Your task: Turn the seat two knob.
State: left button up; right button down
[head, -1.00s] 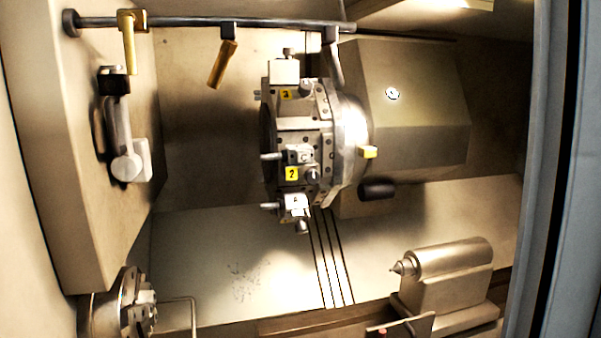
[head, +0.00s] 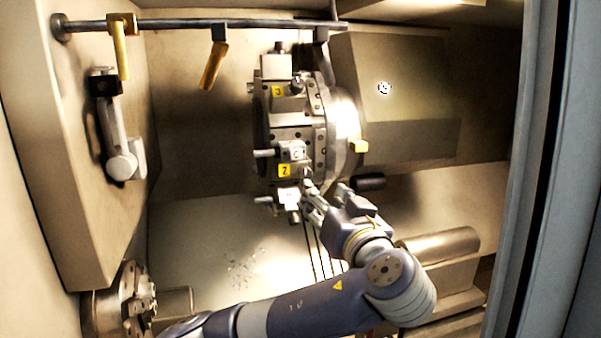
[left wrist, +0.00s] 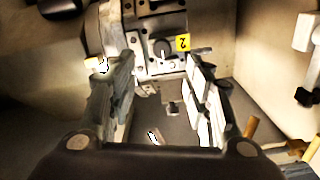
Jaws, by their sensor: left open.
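The tool turret (head: 338,125) has numbered seats with yellow labels. The yellow label 2 (head: 284,171) sits on its front face, and it also shows in the left wrist view (left wrist: 183,43). Beside that label is the seat two knob (left wrist: 162,48), small, round and dark. In the head view the knob is close to my fingertips and hard to make out. My left gripper (head: 312,196) is at the lower right of label 2. In the left wrist view the left gripper (left wrist: 160,80) is open and empty, its fingers spread either side of the knob's line. My right gripper is not in view.
A seat labelled 3 (head: 278,91) is above, and another holder (head: 288,197) is below, near my fingers. A tailstock (head: 440,246) stands at lower right, a chuck (head: 128,305) at lower left. A rail (head: 200,23) with yellow handles crosses the top.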

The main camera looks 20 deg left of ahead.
aim_at(306, 174)
pick_arm(q)
jog(key=p+x, duration=0.1)
jog(key=x, duration=0.2)
jog(key=p+x, duration=0.2)
jog(key=x, duration=0.1)
jog(key=p+x, duration=0.2)
jog(key=x, duration=0.1)
jog(key=shift+w+a+r, duration=0.1)
jog(key=shift+a+r, duration=0.2)
jog(key=shift+r, duration=0.1)
jog(key=shift+w+a+f+p, duration=0.2)
jog(key=shift+w+a+p, duration=0.1)
jog(key=shift+w+p, duration=0.25)
jog(key=shift+c, duration=0.6)
jog(key=c, duration=0.9)
